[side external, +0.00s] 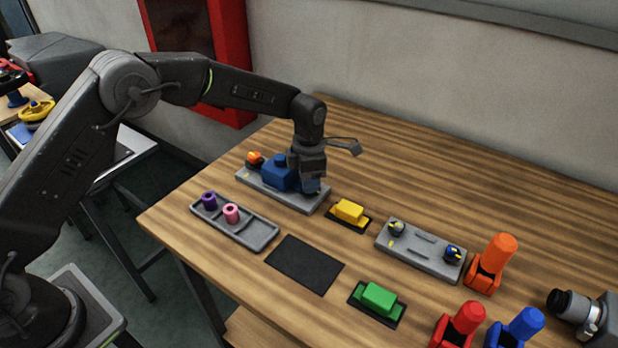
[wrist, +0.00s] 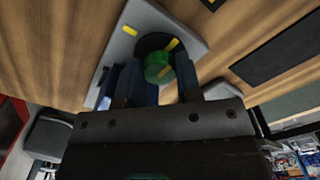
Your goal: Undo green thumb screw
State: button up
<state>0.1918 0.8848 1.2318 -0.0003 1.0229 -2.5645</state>
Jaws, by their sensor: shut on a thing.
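The green thumb screw (wrist: 157,68) sits between my gripper's two blue-grey fingers in the wrist view, over a black round base with yellow marks on a grey plate (wrist: 122,42). My gripper (wrist: 158,78) is shut on the screw. In the side view my gripper (side external: 311,186) points down at the right end of the same grey plate (side external: 290,201). The gripper hides the screw there. A blue block (side external: 280,172) and an orange-topped knob (side external: 254,158) are on the plate to its left.
A grey tray (side external: 262,238) holds a purple and a pink spool. A bare black mat (side external: 305,264), a yellow block (side external: 349,210) and a green block (side external: 379,298) lie nearby. Another grey plate (side external: 421,257) bears two knobs. Orange, red and blue upright pieces stand at right.

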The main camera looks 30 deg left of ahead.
jog(key=shift+s+f, duration=0.1)
jog(key=shift+f, duration=0.2)
jog(key=o, duration=0.9)
jog(key=shift+r, duration=0.1)
jog(key=shift+o, duration=0.2)
jog(key=shift+r, duration=0.1)
notch_tip(320, 180, up, 14)
